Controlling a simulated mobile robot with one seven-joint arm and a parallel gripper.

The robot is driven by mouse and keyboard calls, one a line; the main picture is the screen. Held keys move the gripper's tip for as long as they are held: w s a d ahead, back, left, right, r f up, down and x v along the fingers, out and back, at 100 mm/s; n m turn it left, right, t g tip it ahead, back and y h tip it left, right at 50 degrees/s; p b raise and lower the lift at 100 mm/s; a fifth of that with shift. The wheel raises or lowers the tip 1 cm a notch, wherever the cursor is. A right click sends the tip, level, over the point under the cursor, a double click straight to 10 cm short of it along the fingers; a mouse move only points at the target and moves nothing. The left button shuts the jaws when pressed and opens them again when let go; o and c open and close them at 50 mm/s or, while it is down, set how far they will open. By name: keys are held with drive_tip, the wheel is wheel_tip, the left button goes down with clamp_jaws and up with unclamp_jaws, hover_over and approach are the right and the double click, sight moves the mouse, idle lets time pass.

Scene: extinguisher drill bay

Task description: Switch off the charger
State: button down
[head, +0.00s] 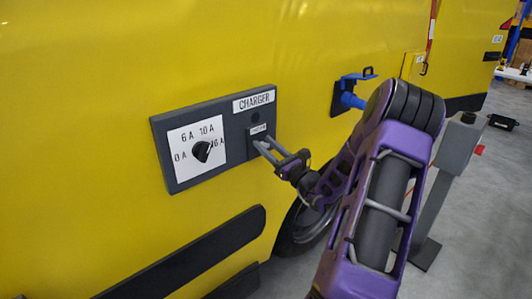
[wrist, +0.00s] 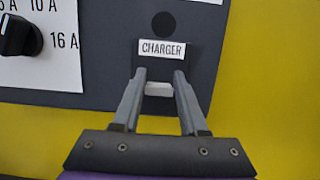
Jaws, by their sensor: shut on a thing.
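The charger panel (head: 180,117) is a dark grey plate on the yellow vehicle side, with a CHARGER sign (head: 254,100) at its top right. In the wrist view a small white switch piece (wrist: 159,89) sits just under a smaller CHARGER label (wrist: 162,49). My gripper (head: 262,146) is at the panel's right part; in the wrist view its fingers (wrist: 159,86) are shut on the white switch piece, one on each side. In the head view the fingers hide the switch. Whether the switch is on or off cannot be told.
A black rotary knob (head: 201,151) on a white dial plate marked 0 A, 6 A, 10 A and 16 A is left of my gripper. A dark round spot (wrist: 164,24) is above the label. A blue fitting (head: 352,98) juts out at right; a grey post (head: 440,190) stands beyond my arm.

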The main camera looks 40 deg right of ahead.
drive_tip(key=shift+f+t, duration=0.1)
drive_tip(key=shift+t, duration=0.3)
drive_tip(key=shift+c, duration=2.2)
unclamp_jaws()
drive_tip(key=v, duration=1.7)
drive_tip(key=shift+s, duration=0.3)
drive_tip(key=shift+w, duration=0.1)
